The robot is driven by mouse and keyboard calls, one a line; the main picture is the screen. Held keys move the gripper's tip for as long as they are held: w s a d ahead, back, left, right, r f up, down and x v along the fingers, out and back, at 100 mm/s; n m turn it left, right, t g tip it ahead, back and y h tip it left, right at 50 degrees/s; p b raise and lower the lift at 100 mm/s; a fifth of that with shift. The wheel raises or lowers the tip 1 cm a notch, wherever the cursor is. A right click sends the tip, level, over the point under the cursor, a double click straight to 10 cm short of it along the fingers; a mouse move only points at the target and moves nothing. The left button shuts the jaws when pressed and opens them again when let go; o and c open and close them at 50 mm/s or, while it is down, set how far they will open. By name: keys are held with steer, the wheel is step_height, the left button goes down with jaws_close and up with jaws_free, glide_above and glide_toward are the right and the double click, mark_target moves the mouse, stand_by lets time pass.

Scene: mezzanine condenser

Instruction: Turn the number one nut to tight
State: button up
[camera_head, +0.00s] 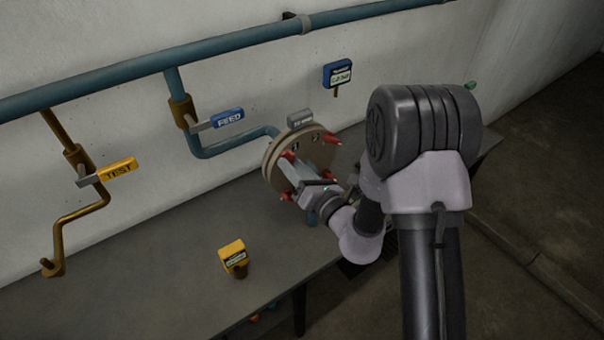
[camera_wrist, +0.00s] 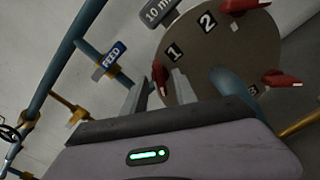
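The round flange (camera_head: 304,145) has red nuts around its face and printed numbers; it also shows in the wrist view (camera_wrist: 225,55). The number one nut (camera_wrist: 160,76) is red and sits beside the printed "1". In the head view the number one nut (camera_head: 288,156) is at the flange's upper left. My gripper (camera_wrist: 160,84) points at this nut with its two fingers apart, one on each side of it. Contact with the nut cannot be made out. In the head view my gripper (camera_head: 296,168) is in front of the flange, partly hidden by my wrist.
Other red nuts include number two (camera_wrist: 240,5) and number three (camera_wrist: 281,79). A grey torque tag (camera_head: 300,119) stands above the flange. A blue FEED valve (camera_head: 226,118), yellow TEST valve (camera_head: 117,168), blue tag (camera_head: 338,74) and yellow tag (camera_head: 233,254) stand clear. The bench's left is mostly free.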

steer(key=p+v, duration=0.7)
steer(key=v, duration=1)
steer(key=shift+p, duration=0.35)
steer(key=shift+d, duration=0.1)
